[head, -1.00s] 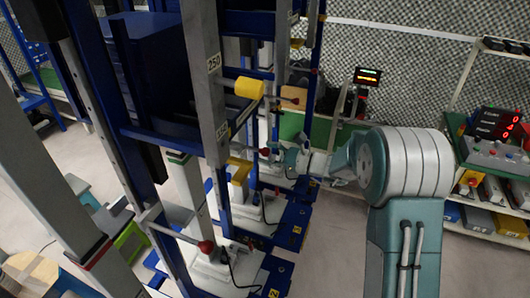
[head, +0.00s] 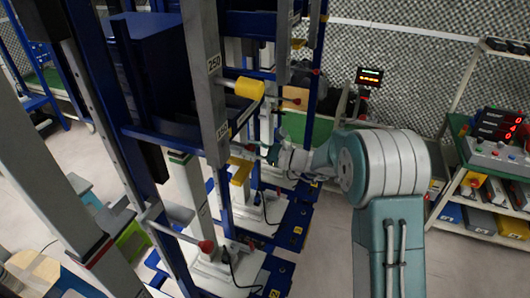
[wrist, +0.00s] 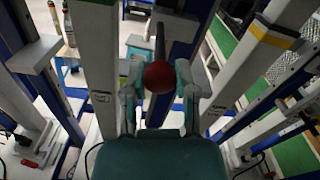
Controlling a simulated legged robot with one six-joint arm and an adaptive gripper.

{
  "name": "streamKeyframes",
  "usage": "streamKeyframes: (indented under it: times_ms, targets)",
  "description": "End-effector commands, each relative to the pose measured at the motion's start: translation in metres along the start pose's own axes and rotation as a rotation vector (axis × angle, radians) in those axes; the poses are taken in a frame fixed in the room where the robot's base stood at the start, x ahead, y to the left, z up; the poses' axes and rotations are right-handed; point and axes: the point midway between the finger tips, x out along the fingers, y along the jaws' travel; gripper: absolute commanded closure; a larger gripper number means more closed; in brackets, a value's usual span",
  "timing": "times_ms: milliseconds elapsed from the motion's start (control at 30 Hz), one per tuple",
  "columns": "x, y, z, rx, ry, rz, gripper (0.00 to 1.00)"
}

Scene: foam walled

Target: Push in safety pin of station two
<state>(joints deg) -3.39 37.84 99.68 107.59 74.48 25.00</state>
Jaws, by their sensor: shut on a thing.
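My gripper (wrist: 160,82) is shut on a red ball knob (wrist: 160,77) on a dark rod; a finger lies on each side of it. In the head view my gripper (head: 273,154) is at the uprights of the stations, and the held knob is hidden there. The frames do not show whether this knob is the safety pin. Station two's base (head: 275,284) shows a yellow 2 at the bottom. A red-knobbed lever (head: 207,246) stands above that base. A yellow cylinder (head: 249,88) sticks out of the grey upright marked 250. A yellow part (head: 240,172) is left of my gripper.
Grey uprights (head: 207,80) and blue frames stand close together on the left. A shelf (head: 480,222) with bins and a red-digit display (head: 498,122) is at right. A small lit display (head: 369,77) stands behind my arm. Floor between stations and shelf is clear.

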Motion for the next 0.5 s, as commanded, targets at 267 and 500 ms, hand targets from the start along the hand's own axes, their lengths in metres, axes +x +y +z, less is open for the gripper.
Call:
streamKeyframes:
  times_ms: [267,500]
  targets:
    - [0.043,-0.001,0.001,-0.001,-0.001,-0.002,1.00]
    - [0.045,-0.001,0.001,-0.001,-0.002,-0.004,1.00]
